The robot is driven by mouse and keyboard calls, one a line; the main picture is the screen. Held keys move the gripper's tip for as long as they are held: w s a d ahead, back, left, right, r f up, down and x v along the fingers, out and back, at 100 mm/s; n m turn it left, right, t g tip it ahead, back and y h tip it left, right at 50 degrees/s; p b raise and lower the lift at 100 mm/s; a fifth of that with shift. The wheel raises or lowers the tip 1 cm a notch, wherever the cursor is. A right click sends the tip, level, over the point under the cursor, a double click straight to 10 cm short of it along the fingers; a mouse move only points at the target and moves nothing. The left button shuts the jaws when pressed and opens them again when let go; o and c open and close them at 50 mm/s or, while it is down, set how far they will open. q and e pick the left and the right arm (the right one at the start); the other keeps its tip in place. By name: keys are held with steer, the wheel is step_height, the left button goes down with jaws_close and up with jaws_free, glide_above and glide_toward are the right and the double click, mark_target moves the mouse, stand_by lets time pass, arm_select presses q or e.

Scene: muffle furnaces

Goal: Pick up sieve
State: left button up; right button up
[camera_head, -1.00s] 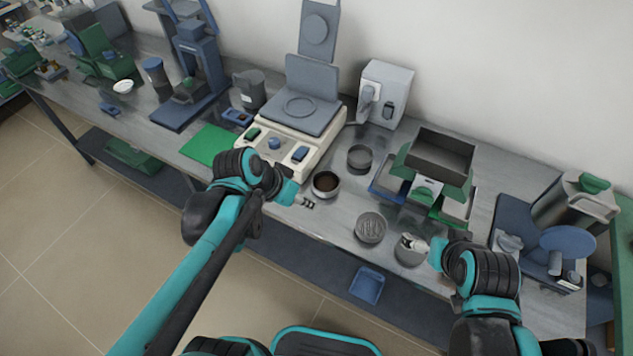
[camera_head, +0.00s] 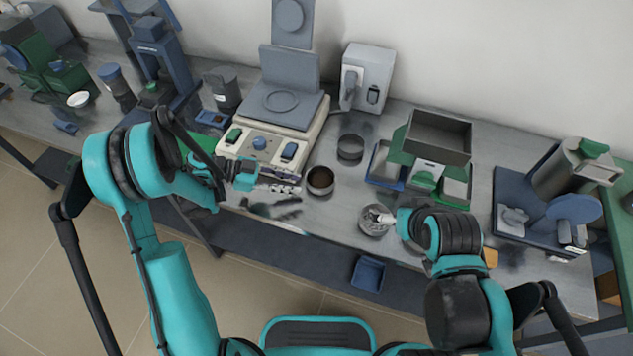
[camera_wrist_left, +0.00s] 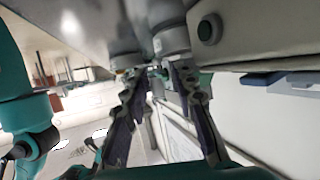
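A round grey metal dish (camera_head: 372,224), which looks like the sieve, sits near the table's front edge in the head view. My right gripper (camera_head: 382,217) is at its rim and partly covers it; I cannot tell whether the fingers close on it. A round dish with brown contents (camera_head: 320,181) and an empty grey round dish (camera_head: 350,149) stand behind and to its left. My left gripper (camera_head: 278,188) is in front of the balance, left of the brown-filled dish. In the left wrist view its two fingers (camera_wrist_left: 160,72) are apart with nothing between them.
A balance (camera_head: 290,105) with a raised grey plate stands behind my left gripper. A white box device (camera_head: 366,78) is at the wall. A grey open box on a green stand (camera_head: 438,137) is behind my right arm. A blue bin (camera_head: 368,273) lies below the table.

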mark_target(328, 190)
arm_select(q)
steer(key=shift+s+d+f, duration=0.1)
steer(key=shift+d+f, duration=0.15)
steer(key=shift+d, duration=0.15)
steer(key=b+x, duration=0.3)
steer(key=x, duration=0.4)
jaws_close()
